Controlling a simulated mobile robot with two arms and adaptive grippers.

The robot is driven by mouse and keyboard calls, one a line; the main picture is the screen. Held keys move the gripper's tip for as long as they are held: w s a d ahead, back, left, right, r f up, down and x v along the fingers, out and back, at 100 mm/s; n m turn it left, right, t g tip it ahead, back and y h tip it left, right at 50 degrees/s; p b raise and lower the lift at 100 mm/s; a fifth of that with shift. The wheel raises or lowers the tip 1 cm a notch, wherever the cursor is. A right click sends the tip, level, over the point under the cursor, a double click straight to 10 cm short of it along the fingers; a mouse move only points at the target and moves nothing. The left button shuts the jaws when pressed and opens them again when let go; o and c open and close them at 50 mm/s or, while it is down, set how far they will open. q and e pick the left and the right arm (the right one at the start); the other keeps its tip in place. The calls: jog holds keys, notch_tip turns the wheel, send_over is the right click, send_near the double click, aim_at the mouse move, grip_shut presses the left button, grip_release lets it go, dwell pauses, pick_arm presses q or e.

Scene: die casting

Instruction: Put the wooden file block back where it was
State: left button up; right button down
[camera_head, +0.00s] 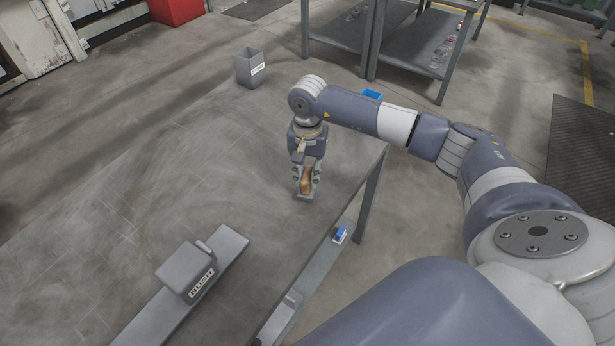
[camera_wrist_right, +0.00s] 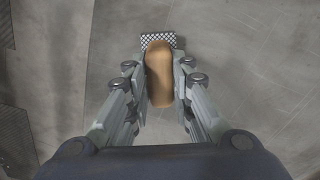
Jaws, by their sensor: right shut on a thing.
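The wooden file block (camera_head: 305,186) is between the fingers of my right gripper (camera_head: 303,180), low at the table's right edge in the head view. In the right wrist view the block (camera_wrist_right: 159,75) shows a rounded tan wooden body with a checkered dark-and-light plate at its far end. The fingers of my right gripper (camera_wrist_right: 158,88) are closed on both sides of the wood. Whether the block touches the table top (camera_head: 150,190) is hard to tell. My left gripper is not in view.
A grey open box (camera_head: 249,68) with a label stands at the table's back. A grey labelled block-shaped thing (camera_head: 186,270) sits on a long grey bar (camera_head: 215,262) at the front. A small blue item (camera_head: 340,235) lies on a lower ledge. The table's middle is clear.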

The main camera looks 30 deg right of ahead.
notch_tip(320, 180, down, 2)
jog(key=shift+p, duration=0.4)
jog(key=shift+f, duration=0.15)
jog(key=shift+f+b, duration=0.2)
jog(key=shift+b, duration=0.15)
jog(key=c, duration=1.4)
grip_release()
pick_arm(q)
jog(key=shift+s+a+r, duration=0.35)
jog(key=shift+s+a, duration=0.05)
